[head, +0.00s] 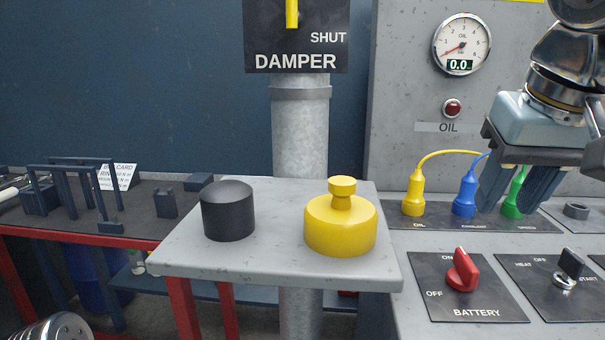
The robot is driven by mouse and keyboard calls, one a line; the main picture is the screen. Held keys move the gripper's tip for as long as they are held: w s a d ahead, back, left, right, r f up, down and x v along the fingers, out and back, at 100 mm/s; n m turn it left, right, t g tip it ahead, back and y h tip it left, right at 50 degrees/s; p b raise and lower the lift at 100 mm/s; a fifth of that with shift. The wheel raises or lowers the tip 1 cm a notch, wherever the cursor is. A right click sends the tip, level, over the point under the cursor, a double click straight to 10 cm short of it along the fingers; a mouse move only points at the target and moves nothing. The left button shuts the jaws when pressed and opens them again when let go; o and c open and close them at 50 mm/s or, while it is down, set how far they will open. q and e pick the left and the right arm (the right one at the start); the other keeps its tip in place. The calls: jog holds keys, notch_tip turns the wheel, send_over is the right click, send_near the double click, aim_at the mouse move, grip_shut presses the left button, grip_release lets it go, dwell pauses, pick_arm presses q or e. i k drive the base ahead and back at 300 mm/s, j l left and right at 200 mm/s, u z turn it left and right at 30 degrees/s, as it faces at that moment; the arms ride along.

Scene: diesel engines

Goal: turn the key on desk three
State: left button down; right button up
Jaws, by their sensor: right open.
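The key has a black head (571,263) and sits in a round silver switch on a dark plate marked HEAT, OFF and START at the lower right. The plate is on the grey desk (408,320); no desk number shows. My right gripper (508,210) is open and empty, fingers pointing down, above and behind the key and a little to its left, apart from it. Its fingers partly cover the green plug (512,207). My left gripper is out of view; only a metal part of my left arm shows at the bottom left.
A red BATTERY knob (463,271) is left of the key. Yellow (412,195) and blue (464,198) plugs with cables stand behind it. An OIL gauge (462,44) is above. A grey stand (275,262) holds a black cylinder (228,212) and a yellow knob (340,228).

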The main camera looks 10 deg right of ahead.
aim_at(572, 267)
jog(key=k+j, duration=0.8)
jog(key=j, duration=0.1)
